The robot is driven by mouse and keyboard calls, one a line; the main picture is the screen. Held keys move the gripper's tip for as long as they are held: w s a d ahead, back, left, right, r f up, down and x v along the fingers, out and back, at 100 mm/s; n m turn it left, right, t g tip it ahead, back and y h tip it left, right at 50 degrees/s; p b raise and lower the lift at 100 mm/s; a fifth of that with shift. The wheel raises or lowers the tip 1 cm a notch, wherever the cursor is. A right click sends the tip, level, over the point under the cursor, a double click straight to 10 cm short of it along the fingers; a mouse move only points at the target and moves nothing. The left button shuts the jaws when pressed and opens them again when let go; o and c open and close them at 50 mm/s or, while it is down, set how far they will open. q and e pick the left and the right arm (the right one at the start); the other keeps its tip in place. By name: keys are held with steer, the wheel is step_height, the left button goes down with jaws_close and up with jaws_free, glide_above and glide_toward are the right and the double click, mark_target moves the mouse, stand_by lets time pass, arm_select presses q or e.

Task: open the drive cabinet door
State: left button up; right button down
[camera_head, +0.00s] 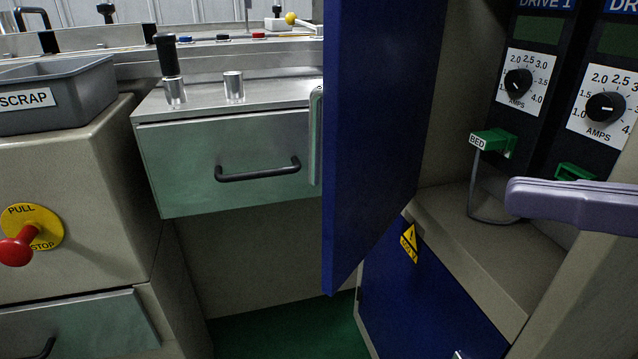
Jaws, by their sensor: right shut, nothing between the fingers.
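The blue drive cabinet door (385,130) stands swung open in the middle of the view, nearly edge-on. Its grey handle (316,135) shows at the door's left edge. The cabinet's inside shows to the right, with black drive units (538,90) carrying current dials. My right gripper (516,194), pale purple, reaches in from the right edge in front of the cabinet opening. It is shut and empty, well apart from the door. My left gripper is not in view.
A green connector labelled BED (492,142) hangs on a cable above the cabinet shelf (480,235). A metal drawer (235,165) and a grey SCRAP bin (55,95) are at left. A red stop knob (18,248) sticks out below. Green floor (285,330) is clear.

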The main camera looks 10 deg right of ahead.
steer(key=d+t+b, duration=0.2)
steer(key=p, duration=0.4)
glide_toward(342, 118)
steer(key=x, duration=0.5)
steer(key=shift+w+a, duration=0.1)
steer(key=shift+w, duration=0.25)
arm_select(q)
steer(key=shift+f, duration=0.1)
arm_select(e)
steer(key=shift+w+a+f, duration=0.2)
steer(key=shift+w+a, duration=0.2)
steer(key=shift+w, duration=0.05)
steer(key=shift+w+a+r+t, duration=0.1)
steer(key=shift+w+a+t, duration=0.2)
steer(key=shift+a, duration=0.1)
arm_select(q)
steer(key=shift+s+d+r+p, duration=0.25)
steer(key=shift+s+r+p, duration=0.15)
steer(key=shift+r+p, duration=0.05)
arm_select(e)
steer(key=w+a+m+t+h, duration=0.2)
steer(key=w+a+m+h, duration=0.1)
steer(key=w+a, duration=0.4)
steer(key=shift+w+a+f+h, duration=0.2)
steer(key=shift+w+f+h, duration=0.15)
steer(key=shift+w, duration=1.45)
